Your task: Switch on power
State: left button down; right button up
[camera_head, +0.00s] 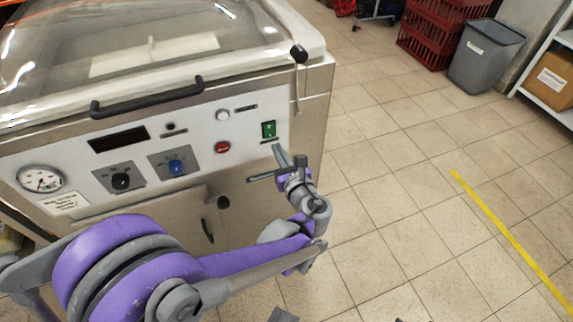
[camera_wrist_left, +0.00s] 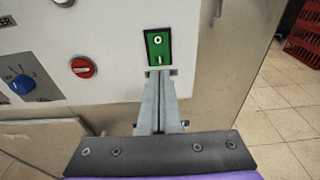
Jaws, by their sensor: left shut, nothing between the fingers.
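The green power switch (camera_head: 268,129) sits at the right end of the machine's front panel (camera_head: 245,150). It also shows in the left wrist view (camera_wrist_left: 157,47), as a green rocker in a dark frame with a round mark above and a line mark below. My left gripper (camera_head: 277,149) is shut and empty, with its fingertips just below the switch. In the left wrist view the fingertips (camera_wrist_left: 160,76) come up to the switch's lower edge; I cannot tell whether they touch it.
The panel also has a red knob (camera_head: 222,147), a blue knob (camera_head: 177,167), a black knob (camera_head: 121,181) and a gauge (camera_head: 40,179). A black handle (camera_head: 147,97) runs along the lid. Red crates (camera_head: 428,35) and a grey bin (camera_head: 485,58) stand far right.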

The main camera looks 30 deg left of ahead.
aim_at(270, 137)
pick_arm(q)
jog(key=shift+x, duration=1.95)
pick_arm(e)
jog(key=shift+f, duration=0.35)
pick_arm(q)
jog(key=shift+w+a+f+b, duration=0.1)
jog(key=shift+w+b, duration=0.05)
jog(key=shift+b, duration=0.15)
pick_arm(e)
jog(key=shift+f, duration=0.1)
